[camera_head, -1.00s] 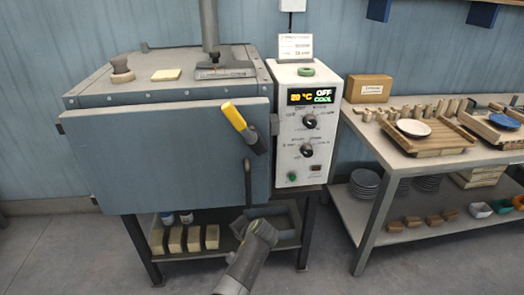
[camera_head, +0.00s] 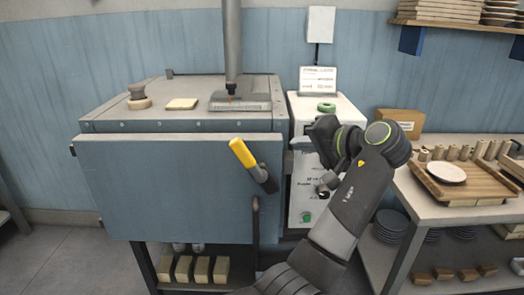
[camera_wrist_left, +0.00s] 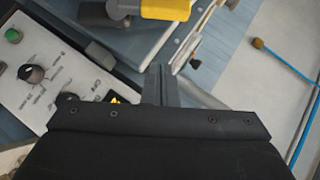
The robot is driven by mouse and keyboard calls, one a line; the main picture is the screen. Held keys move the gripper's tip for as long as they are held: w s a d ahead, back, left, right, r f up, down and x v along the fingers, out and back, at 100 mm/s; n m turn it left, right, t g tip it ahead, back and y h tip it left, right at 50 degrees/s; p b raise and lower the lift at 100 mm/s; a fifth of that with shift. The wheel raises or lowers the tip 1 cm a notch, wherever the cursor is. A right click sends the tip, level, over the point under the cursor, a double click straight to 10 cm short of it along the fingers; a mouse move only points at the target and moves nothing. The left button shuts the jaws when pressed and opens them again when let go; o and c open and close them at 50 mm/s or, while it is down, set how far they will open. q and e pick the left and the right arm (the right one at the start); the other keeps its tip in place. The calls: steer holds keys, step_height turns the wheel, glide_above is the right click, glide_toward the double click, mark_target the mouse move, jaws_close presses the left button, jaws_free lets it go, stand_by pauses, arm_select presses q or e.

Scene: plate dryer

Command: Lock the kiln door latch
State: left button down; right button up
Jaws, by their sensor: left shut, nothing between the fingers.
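The kiln door (camera_head: 165,190) is a blue-grey panel on the kiln's front; I cannot tell whether it sits fully flush. The latch, a lever with a yellow grip (camera_head: 242,152), is on the door's right side. It tilts, with the grip at upper left and the dark pivot end at lower right. My left gripper (camera_head: 297,144) is shut and empty, in front of the control box and to the right of the latch, apart from it. In the left wrist view the shut fingers (camera_wrist_left: 160,84) point toward the yellow grip (camera_wrist_left: 165,9), which is cut by the top edge. My right gripper is not in view.
The white control box (camera_head: 303,200) stands right of the kiln, partly hidden by my left arm. A dark bent door handle (camera_head: 256,225) hangs below the latch. A table (camera_head: 425,207) with wooden boards and a plate stands at right. Open floor lies at left.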

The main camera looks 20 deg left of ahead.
mark_target(250, 160)
arm_select(q)
steer(key=shift+s+a+f+p+x, duration=0.2)
steer(key=shift+s+p+x, duration=0.35)
steer(key=shift+x, duration=1.6)
steer(key=shift+s+a+f+p+x, duration=0.2)
steer(key=shift+p+x, duration=0.6)
steer(key=shift+x, duration=1.35)
steer(key=shift+s+a+f+p+x, duration=0.15)
steer(key=shift+s+p+x, duration=0.4)
steer(key=shift+x, duration=1.6)
steer(key=shift+w, duration=0.1)
